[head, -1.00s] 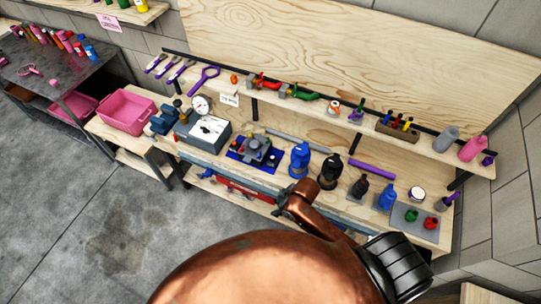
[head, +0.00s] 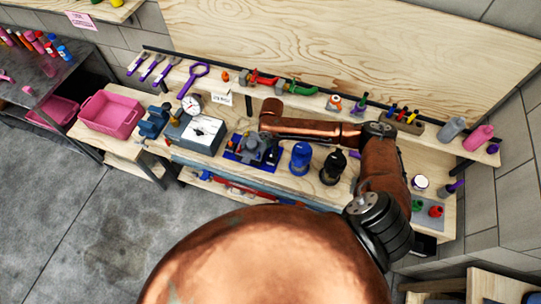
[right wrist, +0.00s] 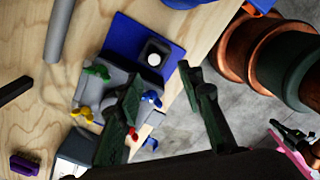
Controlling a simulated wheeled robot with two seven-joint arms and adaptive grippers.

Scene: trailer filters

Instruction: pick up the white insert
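A small white round piece (right wrist: 154,59), likely the white insert, sits in a black block on the blue mat (right wrist: 122,38) in the right wrist view. My right gripper (right wrist: 160,76) is open and empty, its dark green fingers apart just short of the block. One finger overlaps the grey fixture (right wrist: 88,88) with yellow, green, blue and red knobs. In the head view my right wrist (head: 270,125) is over the blue mat (head: 232,153); its fingers and the white piece are hidden or too small there. Dark finger-like parts at the right wrist view's right edge may be my left gripper (right wrist: 290,133).
A dial box (head: 197,133) stands left of the mat. Blue (head: 300,158) and black (head: 332,167) bottle-like items stand right of it. A shelf with tools (head: 300,98) runs behind. A pink bin (head: 110,113) is at the left.

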